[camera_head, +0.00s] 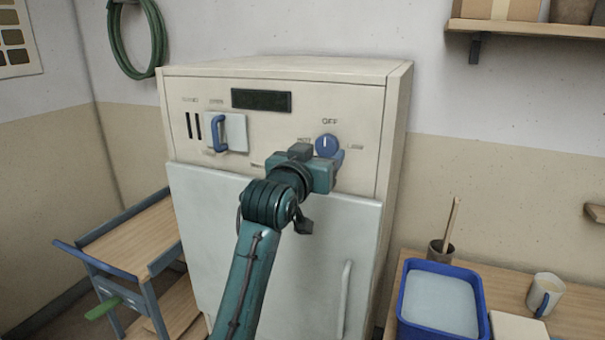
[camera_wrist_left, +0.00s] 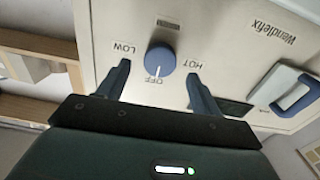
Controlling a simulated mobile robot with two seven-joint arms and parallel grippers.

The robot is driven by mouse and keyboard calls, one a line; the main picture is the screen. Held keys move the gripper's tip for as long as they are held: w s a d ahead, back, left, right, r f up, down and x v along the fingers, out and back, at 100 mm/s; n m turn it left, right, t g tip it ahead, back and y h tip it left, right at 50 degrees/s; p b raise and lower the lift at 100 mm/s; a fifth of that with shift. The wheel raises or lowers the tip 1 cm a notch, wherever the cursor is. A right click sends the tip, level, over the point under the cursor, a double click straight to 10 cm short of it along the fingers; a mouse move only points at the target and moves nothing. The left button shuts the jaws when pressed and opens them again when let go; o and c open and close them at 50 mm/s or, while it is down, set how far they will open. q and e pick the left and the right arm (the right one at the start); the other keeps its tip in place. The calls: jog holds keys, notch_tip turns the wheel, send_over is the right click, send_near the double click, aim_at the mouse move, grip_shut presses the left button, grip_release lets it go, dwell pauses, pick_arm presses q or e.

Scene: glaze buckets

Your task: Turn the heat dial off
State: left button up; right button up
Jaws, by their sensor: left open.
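The heat dial (camera_head: 328,145) is a round blue knob on the upper right of the cream kiln's front panel. Its white mark points up toward the OFF label. In the left wrist view the dial (camera_wrist_left: 160,58) shows between the two dark fingers, with its white mark at the OFF label and LOW and HOT to either side. My left gripper (camera_head: 322,157) is at the panel just below the dial. It is open, with a finger on each side of the dial and visible gaps (camera_wrist_left: 158,71). My right gripper is not in view.
A blue-handled latch (camera_head: 218,134) sits on the panel's left, below a dark display (camera_head: 261,100). The kiln door (camera_head: 300,235) is shut. A wooden cart (camera_head: 135,240) stands left.

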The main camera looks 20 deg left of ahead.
pick_arm(q)
jog(key=s+b, duration=0.1)
jog(key=s, duration=0.8)
jog(key=shift+a, duration=0.15)
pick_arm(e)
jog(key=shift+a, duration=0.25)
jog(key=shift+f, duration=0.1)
pick_arm(q)
jog(key=s+d+f+m+g+h, duration=0.1)
jog(key=s+f+g, duration=0.1)
jog(key=f, duration=1.1)
jog(key=s+d+f+m+g, duration=0.1)
jog(key=s+f+g, duration=0.1)
jog(key=f, duration=1.1)
jog(key=s+d+f+g+h, duration=0.1)
jog(key=s+d+f+g, duration=0.1)
jog(key=s+f, duration=1.6)
jog(key=shift+s+f+m+g, duration=0.3)
jog(key=shift+s+f+g, duration=0.05)
jog(key=shift+f+g, duration=0.6)
